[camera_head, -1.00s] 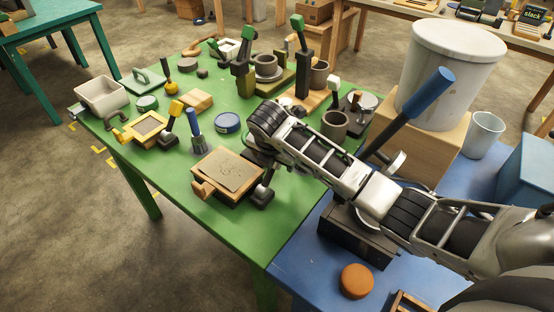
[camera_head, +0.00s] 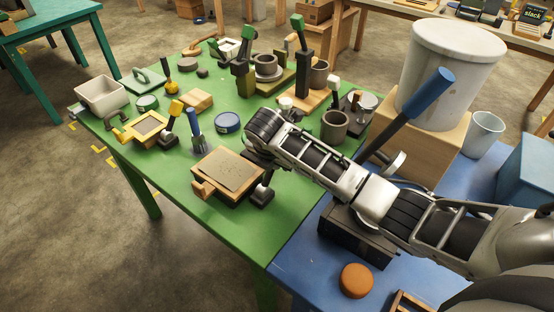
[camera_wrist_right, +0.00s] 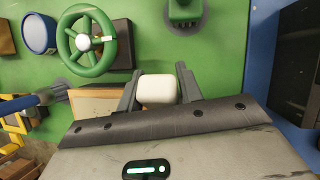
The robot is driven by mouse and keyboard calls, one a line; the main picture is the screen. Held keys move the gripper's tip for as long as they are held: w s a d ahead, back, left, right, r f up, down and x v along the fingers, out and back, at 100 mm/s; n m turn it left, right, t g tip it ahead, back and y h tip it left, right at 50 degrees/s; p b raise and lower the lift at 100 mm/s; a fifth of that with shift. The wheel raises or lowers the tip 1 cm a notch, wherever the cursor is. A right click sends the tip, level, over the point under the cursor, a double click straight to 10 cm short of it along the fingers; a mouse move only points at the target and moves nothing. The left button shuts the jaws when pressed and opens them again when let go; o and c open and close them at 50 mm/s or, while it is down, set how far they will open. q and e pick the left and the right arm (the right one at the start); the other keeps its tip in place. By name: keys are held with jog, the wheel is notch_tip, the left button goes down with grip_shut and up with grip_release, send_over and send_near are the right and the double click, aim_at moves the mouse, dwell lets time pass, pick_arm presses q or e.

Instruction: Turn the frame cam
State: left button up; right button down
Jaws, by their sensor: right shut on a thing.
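A wooden frame (camera_head: 228,175) with a tan panel lies on the green table; its edge also shows in the right wrist view (camera_wrist_right: 95,104). A dark cam (camera_head: 262,195) sits at its right corner, its lever rising toward my right gripper. In the right wrist view, the white knob (camera_wrist_right: 158,89) is between the fingers of my right gripper (camera_wrist_right: 160,92), which is shut on it. In the head view my right wrist and forearm cover the knob and fingertips. My left gripper is not in view.
A blue tin (camera_head: 227,122), a blue-handled brush (camera_head: 195,135) and a yellow frame (camera_head: 146,128) stand left of the wooden frame. A green handwheel (camera_wrist_right: 86,41) is near the gripper. The green table's front left is clear.

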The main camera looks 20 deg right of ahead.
aim_at(266, 176)
jog(key=a+r+t+h, duration=0.1)
jog(key=s+h, duration=0.1)
jog(key=shift+a+r+t+h, duration=0.35)
jog(key=shift+a+t+h, duration=0.05)
jog(key=shift+s+a+r+n+t+h, duration=0.15)
jog(key=shift+s+a+r+t+h, duration=0.15)
jog(key=shift+a+t+h, duration=0.25)
jog(key=shift+s+a+r+n+t+h, duration=0.15)
jog(key=shift+s+a+t+h, duration=0.15)
jog(key=shift+h, duration=0.45)
jog(key=shift+a, duration=0.1)
jog(key=c, duration=0.9)
grip_release()
jog(key=shift+c, duration=0.2)
jog(key=v, duration=1.6)
jog(key=shift+f, duration=0.1)
